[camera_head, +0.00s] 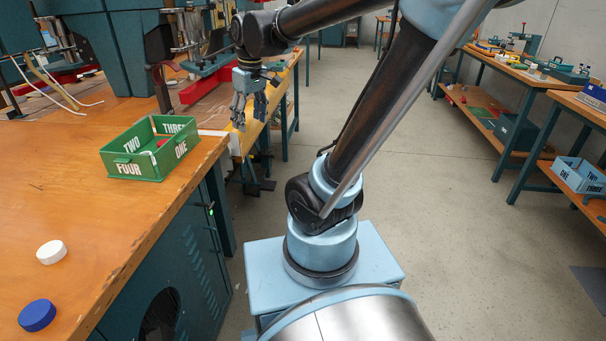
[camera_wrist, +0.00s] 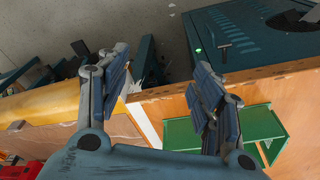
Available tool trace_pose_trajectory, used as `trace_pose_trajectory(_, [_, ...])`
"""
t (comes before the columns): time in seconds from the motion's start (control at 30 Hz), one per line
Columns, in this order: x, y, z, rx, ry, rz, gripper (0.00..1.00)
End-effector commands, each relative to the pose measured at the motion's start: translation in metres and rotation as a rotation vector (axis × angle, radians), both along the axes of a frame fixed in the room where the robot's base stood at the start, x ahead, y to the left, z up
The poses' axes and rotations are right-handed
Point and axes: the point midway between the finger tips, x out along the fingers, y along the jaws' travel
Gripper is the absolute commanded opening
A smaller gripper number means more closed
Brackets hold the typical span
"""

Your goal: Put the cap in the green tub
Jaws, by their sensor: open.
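The green tub (camera_head: 150,165) stands on the orange-brown workbench at left, with white words ONE, TWO, THREE and FOUR on its walls. Something small and red shows inside it. A round white cap (camera_head: 51,252) and a round blue cap (camera_head: 37,315) lie apart on the bench, nearer the camera than the tub. My gripper (camera_head: 251,112) is open and empty, pointing down beyond and to the right of the tub, near the bench's edge. In the wrist view the fingers are spread, and part of the tub (camera_wrist: 262,122) shows at lower right, partly behind a finger.
The workbench (camera_head: 120,225) has bare room between the tub and the caps. Machines and loose pale cables (camera_head: 55,88) stand at the back left. A dark teal cabinet (camera_head: 185,270) is under the bench. The grey floor (camera_head: 440,230) at right is clear up to the side tables.

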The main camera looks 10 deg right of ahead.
Motion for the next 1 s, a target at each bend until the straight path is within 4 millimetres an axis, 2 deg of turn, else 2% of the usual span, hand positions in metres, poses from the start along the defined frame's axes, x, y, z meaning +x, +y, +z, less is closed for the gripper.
trace_pose_trajectory(0.03, [-0.012,-0.015,-0.008,0.001,-0.002,-0.05,0.6])
trace_pose_trajectory(0.2, [-0.048,-0.056,-0.036,0.007,-0.012,-0.215,0.6])
trace_pose_trajectory(0.5, [-0.111,-0.109,-0.096,0.014,-0.031,-0.496,0.6])
trace_pose_trajectory(0.73, [-0.137,-0.128,-0.127,0.018,-0.039,-0.622,0.6])
trace_pose_trajectory(1.0, [-0.14,-0.13,-0.132,0.019,-0.042,-0.643,0.6])
